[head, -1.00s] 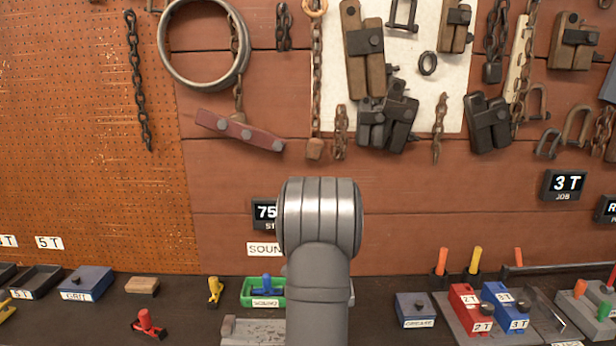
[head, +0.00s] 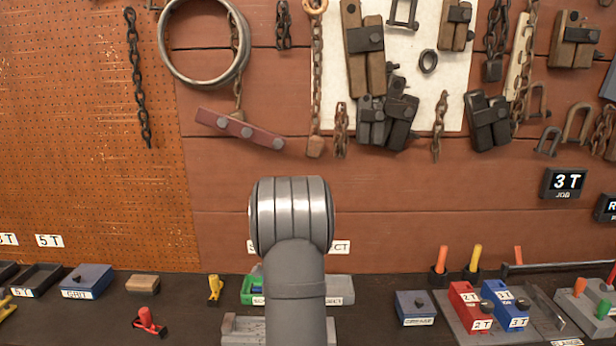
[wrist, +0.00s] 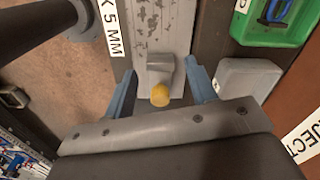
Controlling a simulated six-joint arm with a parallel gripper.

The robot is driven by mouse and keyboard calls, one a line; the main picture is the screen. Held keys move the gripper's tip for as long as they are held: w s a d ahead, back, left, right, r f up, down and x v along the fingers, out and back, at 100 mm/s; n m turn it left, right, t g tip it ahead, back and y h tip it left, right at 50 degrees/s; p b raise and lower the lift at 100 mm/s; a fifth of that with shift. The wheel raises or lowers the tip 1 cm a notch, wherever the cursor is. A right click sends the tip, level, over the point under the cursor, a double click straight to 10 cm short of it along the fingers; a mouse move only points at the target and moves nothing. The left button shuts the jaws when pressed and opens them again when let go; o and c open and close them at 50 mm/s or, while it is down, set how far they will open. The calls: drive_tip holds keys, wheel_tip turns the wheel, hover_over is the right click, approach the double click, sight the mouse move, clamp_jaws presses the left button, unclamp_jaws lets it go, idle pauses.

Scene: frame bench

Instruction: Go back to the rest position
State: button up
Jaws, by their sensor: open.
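My gripper (wrist: 161,70) shows in the wrist view with its two blue-grey fingers apart. Between and below the fingers are a grey block and a yellow knob (wrist: 160,95) on a worn grey metal plate (wrist: 162,25); I cannot tell whether the fingers touch them, but they are not closed on them. In the head view my own arm stands upright in the middle and hides the gripper.
A green tray (head: 246,290) with a blue piece sits behind my arm, beside a grey tray (wrist: 245,80) marked REJECT.

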wheel_tip(320, 180, up, 10)
drive_tip(key=a+m, duration=0.2)
drive_tip(key=m, duration=0.1)
idle(0.7)
idle(1.3)
wheel_tip(320, 180, down, 10)
drive_tip(key=d+n, duration=0.2)
drive_tip(key=n, duration=0.1)
idle(0.7)
